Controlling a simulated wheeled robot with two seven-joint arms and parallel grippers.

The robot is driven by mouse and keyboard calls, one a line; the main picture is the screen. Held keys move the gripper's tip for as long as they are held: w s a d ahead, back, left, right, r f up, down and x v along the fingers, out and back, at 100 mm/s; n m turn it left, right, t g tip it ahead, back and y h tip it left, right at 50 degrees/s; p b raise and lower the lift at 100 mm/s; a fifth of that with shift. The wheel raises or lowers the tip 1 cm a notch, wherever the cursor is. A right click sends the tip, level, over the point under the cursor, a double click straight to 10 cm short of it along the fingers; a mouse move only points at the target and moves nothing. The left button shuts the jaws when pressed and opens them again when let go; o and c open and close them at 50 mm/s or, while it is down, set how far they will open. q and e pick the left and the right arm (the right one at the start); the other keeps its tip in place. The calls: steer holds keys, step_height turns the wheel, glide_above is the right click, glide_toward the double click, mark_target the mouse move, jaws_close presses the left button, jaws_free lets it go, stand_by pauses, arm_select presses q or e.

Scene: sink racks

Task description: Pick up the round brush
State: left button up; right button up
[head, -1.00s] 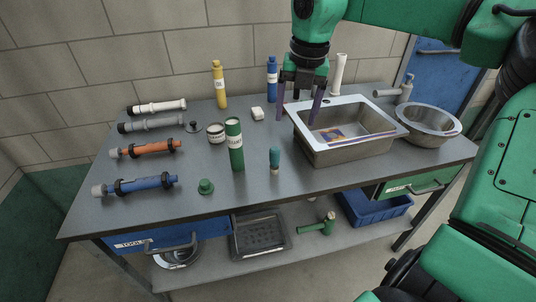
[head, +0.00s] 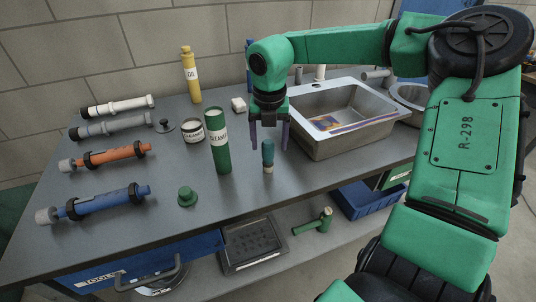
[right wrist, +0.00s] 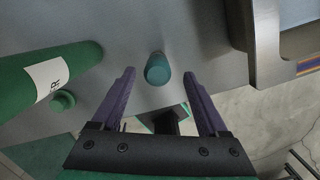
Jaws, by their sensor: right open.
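The round brush (head: 268,153), a short upright piece with a teal handle and a pale lower end, stands on the grey worktop near its front edge. My right gripper (head: 269,146) points down with its purple fingers apart, above or just behind the brush; the exact gap is hard to judge. In the right wrist view the brush's teal top (right wrist: 157,68) shows between the two open fingertips, and nothing is held. My left gripper is not in view.
A green cleaner bottle (head: 220,142) stands close left of the brush, with a green knob (head: 187,196) farther left. The sink (head: 345,147) is close on the right. A white block (head: 238,104) and a labelled tin (head: 193,131) lie farther back.

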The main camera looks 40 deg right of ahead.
mark_target(268, 153)
steer(key=f, duration=0.3)
steer(key=f+p, duration=0.1)
steer(key=shift+w+f, duration=0.25)
steer(key=shift+w, duration=0.1)
steer(key=shift+d+f, duration=0.15)
steer(key=shift+f, duration=0.15)
jaws_close()
steer(key=shift+r, duration=0.15)
